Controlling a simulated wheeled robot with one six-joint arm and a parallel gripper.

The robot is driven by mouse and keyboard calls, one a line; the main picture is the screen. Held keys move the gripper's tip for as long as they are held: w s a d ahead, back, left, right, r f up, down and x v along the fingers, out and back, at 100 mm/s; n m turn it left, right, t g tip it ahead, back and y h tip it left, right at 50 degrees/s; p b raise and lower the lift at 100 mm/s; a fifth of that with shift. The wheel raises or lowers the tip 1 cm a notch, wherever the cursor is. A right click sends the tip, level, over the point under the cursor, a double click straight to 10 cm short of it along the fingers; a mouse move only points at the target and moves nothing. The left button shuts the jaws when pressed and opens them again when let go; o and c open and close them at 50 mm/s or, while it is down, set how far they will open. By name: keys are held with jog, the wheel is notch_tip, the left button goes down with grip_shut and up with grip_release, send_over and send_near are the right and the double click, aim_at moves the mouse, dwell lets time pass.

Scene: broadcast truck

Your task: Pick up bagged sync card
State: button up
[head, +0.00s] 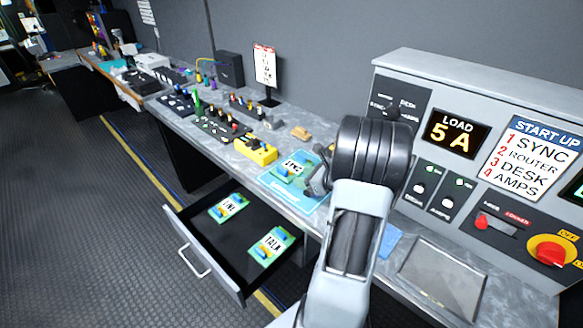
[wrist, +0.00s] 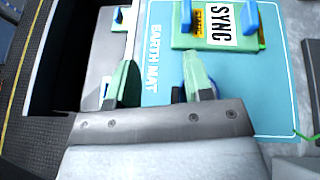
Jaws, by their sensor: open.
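The sync card (head: 293,167), a green board with blue end pieces and a white SYNC label, lies on the light blue earth mat (head: 312,199) on the bench. In the wrist view the card (wrist: 222,42) is at the top, right of centre, on the mat (wrist: 270,90). I cannot make out a bag around it. My gripper (wrist: 158,78) is open and empty, its fingers apart over the mat's edge, short of the card. In the head view my gripper (head: 318,178) is beside the card's right end, partly hidden by my arm.
An open drawer (head: 197,247) below the bench holds a LINE card (head: 228,207) and a TALK card (head: 271,245). A yellow block (head: 257,151) stands behind the mat. The grey START UP panel (head: 480,70) rises to the right.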

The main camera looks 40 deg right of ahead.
jog(key=d, duration=0.1)
jog(key=d+f+m, duration=0.1)
jog(key=m+h, duration=0.1)
jog(key=shift+w+d+f+t, duration=0.15)
jog(key=shift+w+d+t, duration=0.15)
jog(key=shift+d+t, duration=0.1)
send_near(284, 170)
jog(key=x, duration=0.2)
jog(key=shift+w+f+p, duration=0.3)
jog(key=shift+f+p, duration=0.05)
jog(key=shift+p+x, duration=0.8)
jog(key=shift+x, duration=2.6)
jog(key=shift+r, duration=0.15)
grip_shut()
